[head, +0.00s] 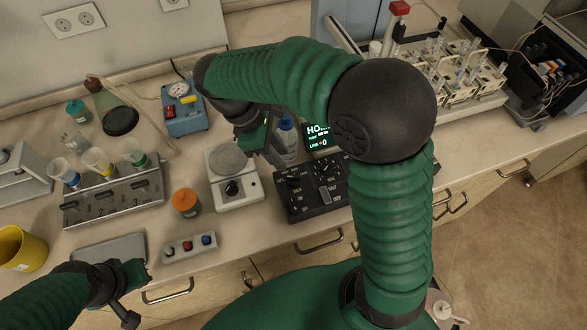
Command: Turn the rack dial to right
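A grey rack (115,204) with numbered positions stands at the left and holds several small cups. Small dark knobs show on its front; I cannot tell which way they point. A black control panel (312,190) with several knobs lies at the centre, partly behind my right arm. My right gripper (258,143) hangs behind the white balance-like device (234,180), beside a bottle (286,137); its fingers are partly hidden, and I cannot tell whether they are open. My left gripper (136,292) is at the lower left, near the counter's front edge; its finger opening is unclear.
An orange-capped jar (186,202) and a button box (190,247) stand near the front. A grey tray (110,249) lies beside my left gripper. A yellow cup (20,249) is at far left. Tube racks (455,75) fill the back right. A lit display (317,137) is partly covered.

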